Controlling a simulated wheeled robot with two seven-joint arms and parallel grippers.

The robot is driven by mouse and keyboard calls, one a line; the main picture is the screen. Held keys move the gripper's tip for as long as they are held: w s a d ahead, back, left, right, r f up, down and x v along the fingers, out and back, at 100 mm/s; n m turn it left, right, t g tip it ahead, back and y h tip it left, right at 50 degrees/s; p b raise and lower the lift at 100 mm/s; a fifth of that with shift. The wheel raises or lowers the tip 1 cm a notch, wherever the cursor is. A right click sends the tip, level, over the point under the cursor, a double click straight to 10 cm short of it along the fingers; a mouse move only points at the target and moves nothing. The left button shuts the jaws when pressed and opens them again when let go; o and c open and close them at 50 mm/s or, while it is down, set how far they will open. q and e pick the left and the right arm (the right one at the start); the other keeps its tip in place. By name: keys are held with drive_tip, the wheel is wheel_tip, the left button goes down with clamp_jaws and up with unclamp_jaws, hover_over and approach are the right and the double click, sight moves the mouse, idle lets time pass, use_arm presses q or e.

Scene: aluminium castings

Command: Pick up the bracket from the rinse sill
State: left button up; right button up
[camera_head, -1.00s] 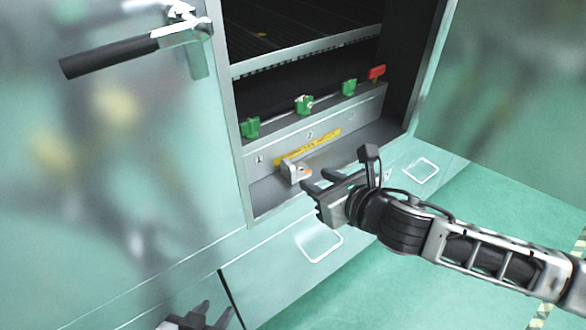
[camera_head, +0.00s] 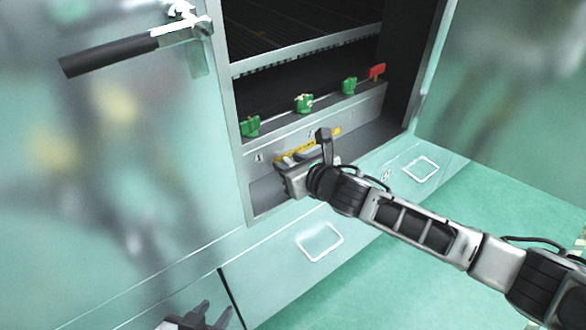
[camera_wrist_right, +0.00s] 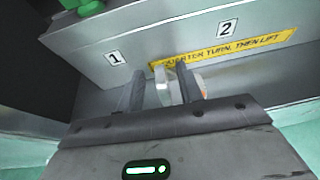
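The bracket (camera_wrist_right: 164,92) is a small light-grey metal piece with an orange patch, standing on the sill under the yellow label. In the right wrist view, part of it shows between the two fingers and part beyond the right finger. My right gripper (camera_head: 298,158), also in the right wrist view (camera_wrist_right: 160,72), is open around it, with a gap visible beside the left finger. The rinse sill (camera_head: 264,202) is the grey ledge at the cabinet opening. My left gripper (camera_head: 208,318) is open and empty at the bottom edge.
Several green clips (camera_head: 251,127) and a red one (camera_head: 377,71) line the ledge above the sill. The step face carries number labels and a yellow strip (camera_wrist_right: 225,47). A black-handled lever (camera_head: 110,56) is at upper left. The opening's frame (camera_head: 241,170) borders the sill.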

clamp_jaws()
